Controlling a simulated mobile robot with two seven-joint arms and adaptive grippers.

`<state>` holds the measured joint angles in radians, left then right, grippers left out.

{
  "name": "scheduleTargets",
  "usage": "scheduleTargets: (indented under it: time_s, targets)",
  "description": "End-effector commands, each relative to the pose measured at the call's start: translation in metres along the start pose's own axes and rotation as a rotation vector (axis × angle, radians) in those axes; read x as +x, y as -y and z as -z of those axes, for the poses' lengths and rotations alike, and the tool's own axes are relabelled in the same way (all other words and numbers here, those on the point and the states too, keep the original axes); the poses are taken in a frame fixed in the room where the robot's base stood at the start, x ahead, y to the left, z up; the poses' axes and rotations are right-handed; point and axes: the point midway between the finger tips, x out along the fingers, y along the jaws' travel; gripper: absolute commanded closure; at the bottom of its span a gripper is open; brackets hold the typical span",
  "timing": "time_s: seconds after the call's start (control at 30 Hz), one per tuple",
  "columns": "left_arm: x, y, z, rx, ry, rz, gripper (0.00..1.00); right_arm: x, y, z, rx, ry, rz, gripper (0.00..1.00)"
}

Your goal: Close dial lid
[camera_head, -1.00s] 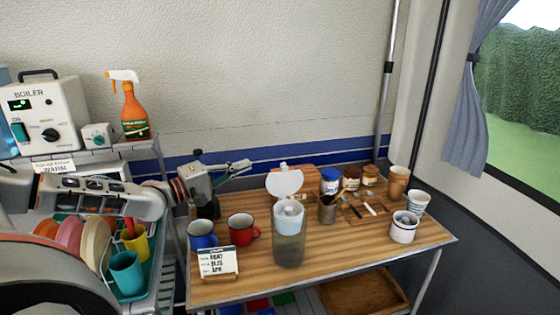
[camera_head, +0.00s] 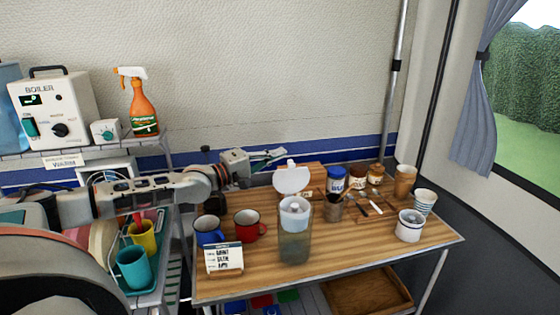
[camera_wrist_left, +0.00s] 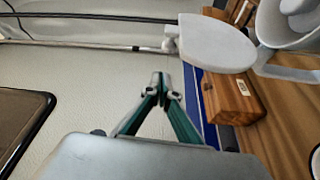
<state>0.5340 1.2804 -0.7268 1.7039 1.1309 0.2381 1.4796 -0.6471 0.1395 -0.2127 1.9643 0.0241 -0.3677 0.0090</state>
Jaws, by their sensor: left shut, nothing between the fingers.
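A tall clear container with a white top (camera_head: 295,222) stands on the wooden table. Its round white lid (camera_head: 291,180) is flipped up and open at the back of the top. The lid also shows in the left wrist view (camera_wrist_left: 214,42), with part of the white top (camera_wrist_left: 290,22) at the upper right corner. My left gripper (camera_head: 280,153) is shut and empty, behind and just left of the raised lid, at about its upper edge. In the left wrist view its fingertips (camera_wrist_left: 159,80) meet, apart from the lid. My right gripper is not in view.
A blue mug (camera_head: 208,232), a red mug (camera_head: 248,226) and a label card (camera_head: 223,259) stand left of the container. Several jars, including a blue-lidded one (camera_head: 336,181), and cups stand to the right. A wooden block (camera_wrist_left: 231,98) lies behind the lid.

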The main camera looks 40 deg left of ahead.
Motion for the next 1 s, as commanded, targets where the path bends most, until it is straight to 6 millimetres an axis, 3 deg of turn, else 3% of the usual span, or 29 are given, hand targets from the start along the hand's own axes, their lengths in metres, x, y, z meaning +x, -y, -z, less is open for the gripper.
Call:
scheduleTargets:
  time_s: [0.47, 1.0]
  targets:
    - [-0.011, -0.003, -0.028, -0.002, 0.001, -0.001, 1.0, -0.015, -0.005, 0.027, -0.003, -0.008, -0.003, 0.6]
    - [-0.012, -0.001, -0.033, 0.002, -0.001, -0.001, 1.0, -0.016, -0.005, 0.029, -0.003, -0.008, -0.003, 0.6]
